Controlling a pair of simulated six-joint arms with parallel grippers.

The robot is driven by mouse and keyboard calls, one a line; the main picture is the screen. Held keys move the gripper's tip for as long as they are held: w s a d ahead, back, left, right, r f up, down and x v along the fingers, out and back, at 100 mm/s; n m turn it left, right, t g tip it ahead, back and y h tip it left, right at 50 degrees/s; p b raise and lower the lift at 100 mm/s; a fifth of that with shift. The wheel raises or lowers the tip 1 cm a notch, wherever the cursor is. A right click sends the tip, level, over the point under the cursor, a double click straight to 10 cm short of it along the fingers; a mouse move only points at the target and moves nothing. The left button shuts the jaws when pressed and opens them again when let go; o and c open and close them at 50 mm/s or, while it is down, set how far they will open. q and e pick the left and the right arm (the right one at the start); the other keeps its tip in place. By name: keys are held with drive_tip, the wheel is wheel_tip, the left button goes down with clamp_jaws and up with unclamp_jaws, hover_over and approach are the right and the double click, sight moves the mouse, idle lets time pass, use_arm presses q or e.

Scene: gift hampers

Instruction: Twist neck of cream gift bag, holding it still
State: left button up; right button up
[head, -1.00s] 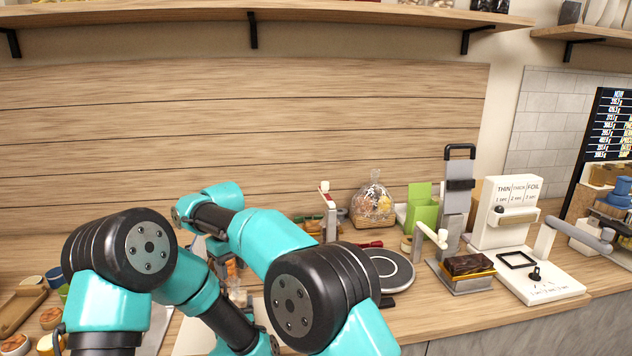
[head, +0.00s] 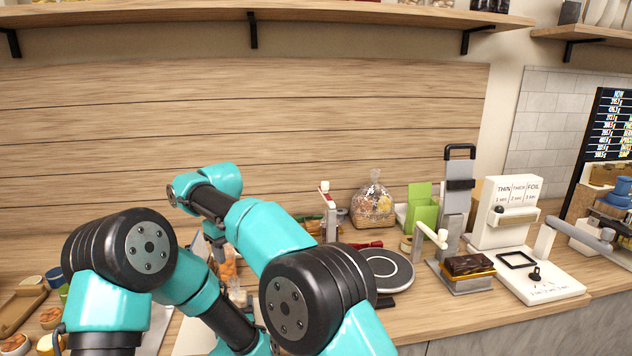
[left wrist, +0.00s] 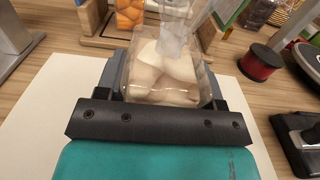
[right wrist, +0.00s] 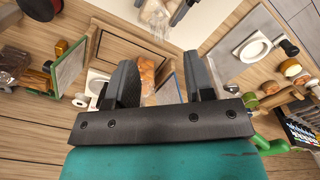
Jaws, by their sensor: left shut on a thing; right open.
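The cream gift bag (left wrist: 160,80) is a clear bag with cream-coloured contents, standing on a white sheet in the left wrist view. Its gathered clear neck (left wrist: 178,28) rises toward the top of that view. My left gripper (left wrist: 165,92) is shut on the bag's body, one finger on each side. The bag also shows at the top of the right wrist view (right wrist: 155,14). My right gripper (right wrist: 160,75) is open, with nothing between its fingers, and is apart from the bag. In the head view my arms hide most of the bag.
A bag of orange pieces (right wrist: 147,72) stands in a wooden frame close to the cream bag. A red spool (left wrist: 260,62) is to the right in the left wrist view. A round dark plate (head: 385,268) and a filled clear bag (head: 373,205) stand further right.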

drive_tip(key=shift+r, duration=2.75)
use_arm(q)
drive_tip(key=o, duration=0.9)
drive_tip(key=shift+o, duration=0.2)
drive_tip(key=s+d, duration=0.1)
drive_tip(key=s, duration=1.1)
drive_tip(key=shift+d, duration=0.4)
drive_tip(key=shift+w, duration=0.1)
use_arm(e)
drive_tip(key=shift+w+f, duration=0.1)
